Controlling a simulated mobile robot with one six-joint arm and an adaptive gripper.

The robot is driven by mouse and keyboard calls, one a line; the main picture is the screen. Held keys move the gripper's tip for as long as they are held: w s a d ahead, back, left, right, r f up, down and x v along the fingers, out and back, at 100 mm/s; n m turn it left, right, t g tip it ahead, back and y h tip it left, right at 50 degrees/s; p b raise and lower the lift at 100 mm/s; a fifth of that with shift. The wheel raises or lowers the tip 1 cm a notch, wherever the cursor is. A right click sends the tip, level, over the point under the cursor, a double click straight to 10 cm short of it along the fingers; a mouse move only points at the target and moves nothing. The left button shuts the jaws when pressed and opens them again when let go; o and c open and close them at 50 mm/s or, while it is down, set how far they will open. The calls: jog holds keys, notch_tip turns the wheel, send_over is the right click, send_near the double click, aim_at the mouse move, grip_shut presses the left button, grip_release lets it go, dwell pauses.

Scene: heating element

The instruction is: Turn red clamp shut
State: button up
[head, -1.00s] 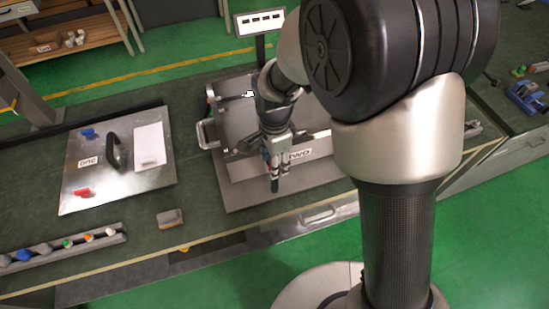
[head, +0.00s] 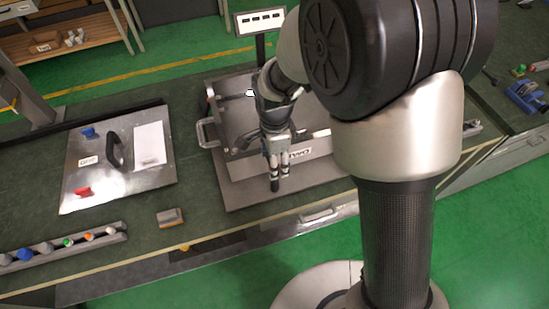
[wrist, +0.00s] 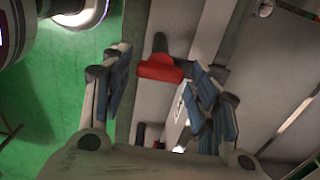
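A red clamp (wrist: 160,68) shows in the wrist view, with a broad red end and a darker stem above it. It lies ahead of and between the spread fingers of my gripper (wrist: 160,85), with gaps on both sides. In the head view my gripper (head: 274,182) points down at the front side of the open metal box (head: 228,95), by a white label reading "TWO" (head: 300,153). This clamp is hidden there behind my gripper. Another red clamp (head: 83,191) sits on the metal lid (head: 150,180) to the left. Whether the fingers touch the clamp cannot be told.
The lid carries a black handle (head: 113,149), a blue clamp (head: 89,132) and a white sheet (head: 149,144). A rail of coloured knobs (head: 65,243) and a small block (head: 170,217) lie near the bench's front edge. A sign (head: 260,21) stands behind the box.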

jog(key=shift+o, duration=0.5)
jog(key=shift+r, duration=0.1)
jog(key=shift+r, duration=0.35)
notch_tip(320, 180, up, 11)
jog(key=shift+r, duration=0.1)
jog(key=s+d+r+n+t+b, duration=0.2)
jog(key=s+d+n, duration=0.4)
jog(key=s+d, duration=0.2)
jog(key=s+d+r+n+t+b, duration=0.2)
jog(key=s+d+r+n, duration=0.1)
jog(key=s+d+n, duration=0.4)
jog(key=s+d, duration=0.2)
jog(key=s, duration=0.1)
jog(key=shift+d+r+n+t, duration=0.15)
jog(key=shift+r+n+t, duration=0.1)
jog(key=shift+n+t, duration=0.05)
